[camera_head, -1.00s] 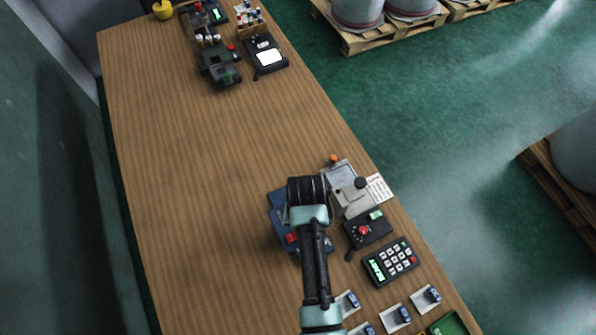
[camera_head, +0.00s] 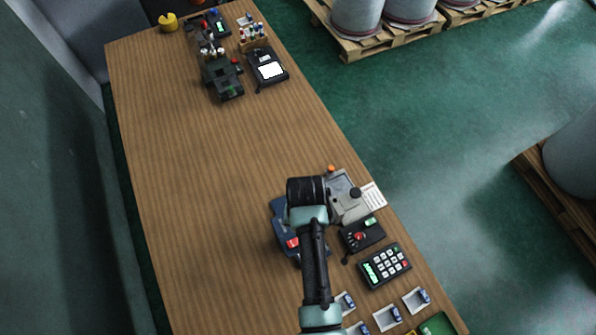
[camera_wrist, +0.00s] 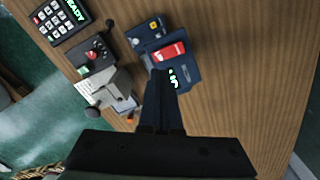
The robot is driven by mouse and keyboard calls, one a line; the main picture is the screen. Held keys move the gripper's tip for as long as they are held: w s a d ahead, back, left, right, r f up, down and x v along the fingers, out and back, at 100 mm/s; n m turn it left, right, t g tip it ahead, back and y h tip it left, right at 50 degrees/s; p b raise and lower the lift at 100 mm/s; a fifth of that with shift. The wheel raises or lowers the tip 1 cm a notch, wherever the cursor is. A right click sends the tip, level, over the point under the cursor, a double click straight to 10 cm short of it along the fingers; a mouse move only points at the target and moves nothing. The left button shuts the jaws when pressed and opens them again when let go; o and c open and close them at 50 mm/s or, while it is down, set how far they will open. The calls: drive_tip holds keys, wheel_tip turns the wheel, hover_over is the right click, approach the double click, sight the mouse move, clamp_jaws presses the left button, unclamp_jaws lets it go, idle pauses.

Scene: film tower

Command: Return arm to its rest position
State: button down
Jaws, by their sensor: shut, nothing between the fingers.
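My gripper (camera_wrist: 162,110) shows in the wrist view as a dark pair of fingers held together, with nothing between them. It is above the table, over a dark blue device (camera_wrist: 184,68) with a red part. In the head view my arm reaches up from the bottom edge, and its black wrist end hides part of the same blue device (camera_head: 281,222). The fingers are hidden in the head view. I cannot tell how high the fingertips are above the device.
A grey device (camera_head: 345,205), a black box with a red knob (camera_head: 362,236) and a keypad (camera_head: 384,266) stand right of my arm. Small white trays (camera_head: 387,318) lie near the front. More devices (camera_head: 222,78) stand at the far end. The table's middle (camera_head: 220,145) is clear.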

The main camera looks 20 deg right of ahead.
idle(0.4)
drive_tip(key=w+d+r+n+t+h+b, duration=0.1)
drive_tip(key=w+r+n+t+h+b, duration=0.15)
drive_tip(key=w+r+t, duration=0.85)
drive_tip(key=w+a+r+t+b, duration=0.1)
drive_tip(key=w+r+b, duration=0.1)
drive_tip(key=w+r, duration=0.6)
drive_tip(key=w+a+r+t+b, duration=0.15)
drive_tip(key=w+r, duration=0.25)
drive_tip(key=r, duration=0.9)
drive_tip(key=s+a+r+n+t+b, duration=0.1)
drive_tip(key=s+a+r+t, duration=0.15)
drive_tip(key=r, duration=0.65)
drive_tip(key=s+a+r+n+t+b, duration=0.1)
drive_tip(key=a+r+t, duration=0.25)
drive_tip(key=r, duration=0.55)
drive_tip(key=s+a+r+n+t+y+b, duration=0.1)
drive_tip(key=s+a+r+t+y+b, duration=0.1)
drive_tip(key=s+r+t, duration=0.6)
drive_tip(key=s+a+r, duration=0.1)
drive_tip(key=s+r, duration=0.5)
drive_tip(key=r, duration=0.2)
drive_tip(key=shift+a+r, duration=0.2)
drive_tip(key=shift+a, duration=0.1)
